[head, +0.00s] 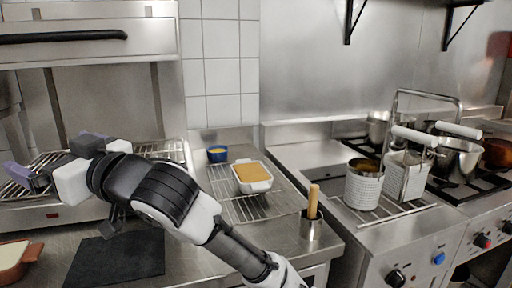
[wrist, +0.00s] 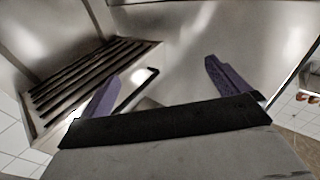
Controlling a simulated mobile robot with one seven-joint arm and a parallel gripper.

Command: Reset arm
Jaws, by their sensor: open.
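My gripper shows at the left of the head view, at the end of my black and white arm, raised in front of a grill-like appliance. In the wrist view my gripper (wrist: 160,82) has its two purple fingers spread wide apart. The gap between them is empty. Only part of the fingers shows in the head view, as the wrist hides some of them.
A dark mat (head: 115,262) lies on the counter below. A brown dish (head: 12,262) is at the lower left. A white dish (head: 252,178) and a blue bowl (head: 217,154) stand right of my arm. A metal pot (head: 311,228) holds a wooden handle. Fryer baskets (head: 405,175) stand farther right.

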